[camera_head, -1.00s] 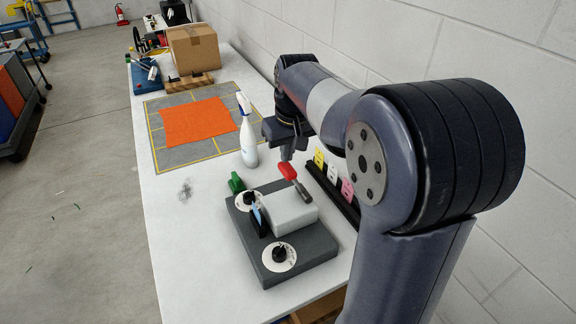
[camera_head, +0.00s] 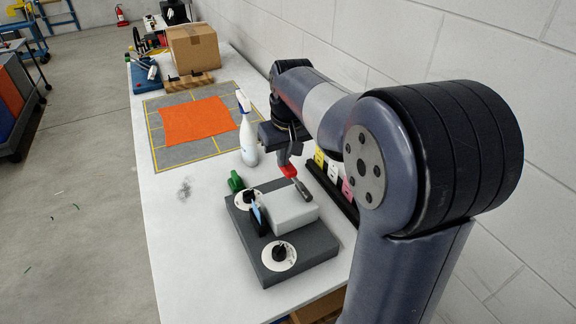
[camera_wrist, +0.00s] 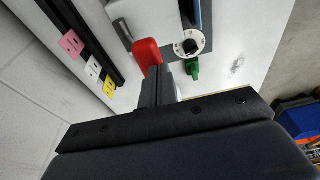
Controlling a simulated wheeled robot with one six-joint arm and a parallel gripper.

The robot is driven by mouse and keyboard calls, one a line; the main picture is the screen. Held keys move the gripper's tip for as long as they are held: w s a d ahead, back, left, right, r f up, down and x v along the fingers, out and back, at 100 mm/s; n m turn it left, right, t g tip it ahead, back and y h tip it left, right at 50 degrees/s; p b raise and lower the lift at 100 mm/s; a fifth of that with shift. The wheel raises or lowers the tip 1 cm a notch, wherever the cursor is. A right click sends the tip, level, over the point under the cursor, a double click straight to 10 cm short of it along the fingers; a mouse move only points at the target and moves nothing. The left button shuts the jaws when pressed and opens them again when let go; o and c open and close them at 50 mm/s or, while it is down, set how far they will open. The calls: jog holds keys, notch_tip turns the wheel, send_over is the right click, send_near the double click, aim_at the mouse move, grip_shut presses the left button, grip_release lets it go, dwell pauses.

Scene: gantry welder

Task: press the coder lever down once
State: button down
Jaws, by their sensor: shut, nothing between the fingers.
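The coder (camera_head: 275,262) is a dark grey box with a light grey block on top and two white dials. Its lever (camera_head: 304,193) is a dark arm with a red handle (camera_head: 289,171), on the block's far right side. The red handle also shows in the wrist view (camera_wrist: 146,56), right at my fingertips. My gripper (camera_head: 286,157) is shut and empty, pointing down, with its tips over or against the red handle. I cannot tell whether they touch. The fingers partly cover the handle in both views.
A white spray bottle (camera_head: 247,140) stands close to the left of my gripper. A black rack with coloured cards (camera_head: 333,171) lies along the wall. A green part (camera_head: 236,181) sits behind the coder. An orange cloth (camera_head: 196,122) lies on a grey mat.

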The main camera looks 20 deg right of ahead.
jog(key=shift+s+a+f+b, duration=0.25)
jog(key=shift+a+f+b, duration=0.25)
jog(key=shift+f, duration=0.35)
jog(key=shift+s+a+f+b, duration=0.2)
jog(key=shift+a+f+b, duration=0.25)
jog(key=shift+f, duration=0.45)
jog(key=shift+s+a+f+b, duration=0.15)
jog(key=shift+a+f+b, duration=0.35)
jog(key=shift+a+f, duration=0.4)
jog(key=shift+r, duration=0.15)
notch_tip(320, 180, up, 11)
jog(key=p, duration=0.9)
jog(key=shift+w+d+r+p, duration=0.15)
jog(key=shift+w+p, duration=0.1)
jog(key=shift+p, duration=0.05)
